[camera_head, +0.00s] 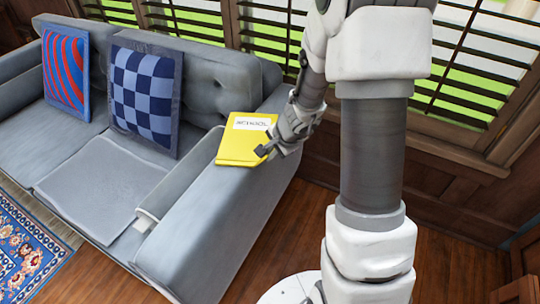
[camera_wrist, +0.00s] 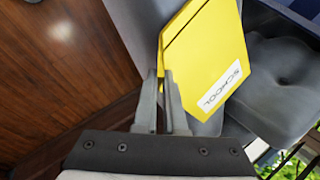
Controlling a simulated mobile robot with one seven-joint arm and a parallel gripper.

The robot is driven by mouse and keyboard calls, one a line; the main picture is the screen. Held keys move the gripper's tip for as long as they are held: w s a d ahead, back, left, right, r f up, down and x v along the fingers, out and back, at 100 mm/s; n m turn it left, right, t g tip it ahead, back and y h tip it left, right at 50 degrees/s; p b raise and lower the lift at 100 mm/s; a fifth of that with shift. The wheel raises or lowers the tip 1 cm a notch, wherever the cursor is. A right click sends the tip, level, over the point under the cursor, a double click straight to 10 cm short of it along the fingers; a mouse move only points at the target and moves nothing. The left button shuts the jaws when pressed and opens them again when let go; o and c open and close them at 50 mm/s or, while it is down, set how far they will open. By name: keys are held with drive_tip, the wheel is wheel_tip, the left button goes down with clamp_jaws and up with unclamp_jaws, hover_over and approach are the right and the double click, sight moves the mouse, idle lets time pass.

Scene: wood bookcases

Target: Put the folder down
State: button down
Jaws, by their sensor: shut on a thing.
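The yellow folder (camera_head: 243,139) carries a white label reading "SCHOOL". In the head view it is over the right armrest of the grey sofa (camera_head: 195,232); whether it touches the armrest I cannot tell. My gripper (camera_head: 268,150) is at the folder's right edge. In the wrist view the folder (camera_wrist: 207,55) extends up and right from the fingertips of my gripper (camera_wrist: 163,75), which are closed on its edge. The sofa's grey upholstery (camera_wrist: 262,95) shows behind the folder.
A red-and-blue striped pillow (camera_head: 66,70) and a blue checkered pillow (camera_head: 145,90) lean on the sofa back. The seat cushion (camera_head: 95,185) in front is bare. A patterned rug (camera_head: 25,250) lies at lower left. Slatted windows (camera_head: 470,70) and wood panelling stand behind.

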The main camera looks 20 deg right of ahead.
drive_tip(key=shift+f, duration=0.1)
drive_tip(key=c, duration=1)
unclamp_jaws()
